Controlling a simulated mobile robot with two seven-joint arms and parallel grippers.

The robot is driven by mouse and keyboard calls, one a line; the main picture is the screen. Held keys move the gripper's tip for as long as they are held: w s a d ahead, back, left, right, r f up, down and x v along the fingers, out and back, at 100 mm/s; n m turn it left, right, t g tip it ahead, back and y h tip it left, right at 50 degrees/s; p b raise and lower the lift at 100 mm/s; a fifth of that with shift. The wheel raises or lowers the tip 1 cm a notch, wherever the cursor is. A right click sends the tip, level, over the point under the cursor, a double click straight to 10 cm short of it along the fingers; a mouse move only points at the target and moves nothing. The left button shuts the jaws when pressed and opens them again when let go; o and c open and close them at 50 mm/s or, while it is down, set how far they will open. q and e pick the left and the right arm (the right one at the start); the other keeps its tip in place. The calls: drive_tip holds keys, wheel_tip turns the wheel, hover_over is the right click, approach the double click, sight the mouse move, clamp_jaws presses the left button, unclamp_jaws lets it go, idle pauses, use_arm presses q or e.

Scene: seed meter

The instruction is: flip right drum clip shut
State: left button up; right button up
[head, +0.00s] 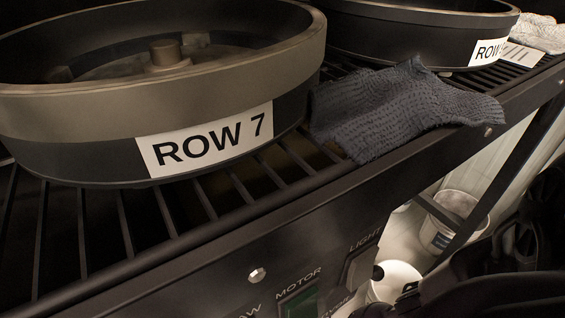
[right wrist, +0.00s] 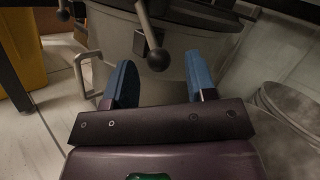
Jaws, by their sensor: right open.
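In the right wrist view, my right gripper (right wrist: 160,66) is open, its two blue fingers apart with nothing held between them. A bent metal loop (right wrist: 88,72) stands left of the left finger. I cannot tell which of these parts, if any, is the right drum clip. In the head view, a drum labelled ROW 7 (head: 60,112) and a second labelled drum (head: 415,38) sit on a slatted rack. My left gripper is not in view.
A dark cloth (head: 400,108) lies over the rack's front edge (head: 330,190). Below are a MOTOR switch (head: 299,303), a white bucket (head: 447,225) and a white round object (head: 396,281). The wrist view shows a yellow object (right wrist: 22,40) left and a bucket (right wrist: 292,115) right.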

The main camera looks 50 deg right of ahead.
drive_tip(key=s+d, duration=0.4)
drive_tip(key=s, duration=0.5)
drive_tip(key=shift+d, duration=0.4)
